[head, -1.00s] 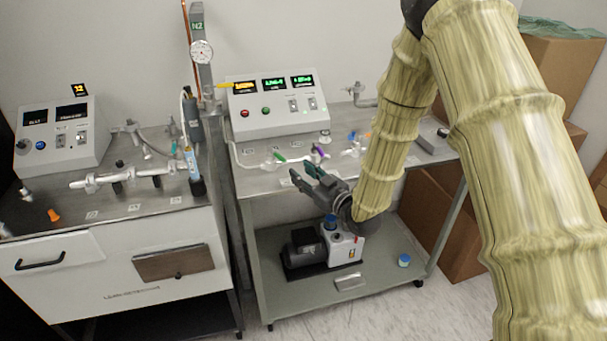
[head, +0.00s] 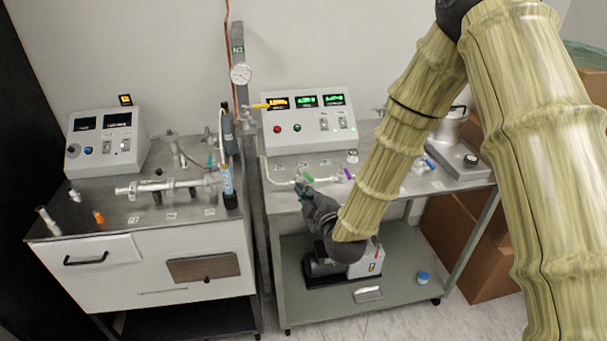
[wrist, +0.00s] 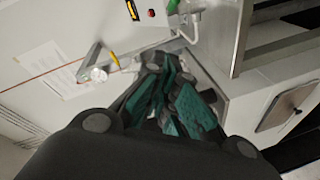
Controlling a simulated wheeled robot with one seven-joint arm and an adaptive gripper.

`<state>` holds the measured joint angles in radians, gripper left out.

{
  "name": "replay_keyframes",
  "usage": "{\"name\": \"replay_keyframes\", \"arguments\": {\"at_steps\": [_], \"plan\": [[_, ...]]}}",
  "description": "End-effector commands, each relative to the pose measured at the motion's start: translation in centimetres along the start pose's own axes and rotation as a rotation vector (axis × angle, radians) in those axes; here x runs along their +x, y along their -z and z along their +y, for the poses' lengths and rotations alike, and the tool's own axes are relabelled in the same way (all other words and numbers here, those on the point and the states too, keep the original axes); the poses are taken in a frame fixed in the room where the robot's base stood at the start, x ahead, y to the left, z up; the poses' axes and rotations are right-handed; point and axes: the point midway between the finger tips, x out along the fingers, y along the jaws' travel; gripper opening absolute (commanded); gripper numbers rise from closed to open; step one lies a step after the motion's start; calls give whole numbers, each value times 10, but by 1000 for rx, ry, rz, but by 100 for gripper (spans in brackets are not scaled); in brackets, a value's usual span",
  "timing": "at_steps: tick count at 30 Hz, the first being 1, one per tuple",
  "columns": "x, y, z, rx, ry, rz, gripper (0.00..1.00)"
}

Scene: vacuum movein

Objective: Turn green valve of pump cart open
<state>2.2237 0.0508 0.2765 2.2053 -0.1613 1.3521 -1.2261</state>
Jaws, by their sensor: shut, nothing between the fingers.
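The pump cart (head: 475,187) is the right-hand cart in the head view, with a glass line along its front. The green valve handle (head: 308,178) sits on that line, near its left end. A purple handle (head: 347,174) is just to its right. My gripper (head: 301,187) is shut and empty, with its fingertips right beside the green handle on its near side. I cannot tell whether they touch it. In the wrist view my gripper's teal finger pads (wrist: 166,68) are close together, and I cannot make out the green handle there.
A control box (head: 310,122) stands behind the valves. An upright post with a gauge (head: 240,74) rises between the carts. The left cart (head: 150,267) carries another glass line. A pump (head: 365,262) sits on the lower shelf, beneath my arm.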

Motion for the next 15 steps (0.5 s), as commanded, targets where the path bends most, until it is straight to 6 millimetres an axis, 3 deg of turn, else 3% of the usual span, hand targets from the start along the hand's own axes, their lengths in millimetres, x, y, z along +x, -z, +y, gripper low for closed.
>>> {"name": "replay_keyframes", "arguments": {"at_steps": [5, 15], "plan": [[8, 1, 0, -12, 2, -4, 0], [58, 2, 2, -9, 0, -4, 0]]}}
